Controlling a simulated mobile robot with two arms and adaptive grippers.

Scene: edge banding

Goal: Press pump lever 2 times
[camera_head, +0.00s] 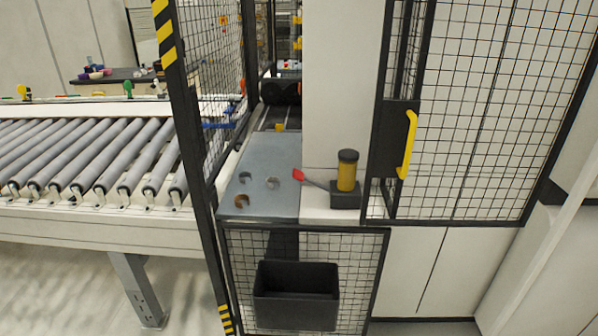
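The pump (346,178) stands at the right end of the grey-and-white counter. It has a yellow cylinder with a black cap on a dark base. Its lever (313,183) reaches out to the left from the base and ends in a red tip (298,174). The lever slants up slightly toward the tip. Neither of my grippers shows in the head view, and nothing touches the lever.
The grey counter plate (262,155) has several small curved pieces on it. A black bin (296,295) hangs on the mesh below. A striped post (186,130) and a roller conveyor (90,160) stand left. A mesh door with a yellow handle (407,145) is right.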

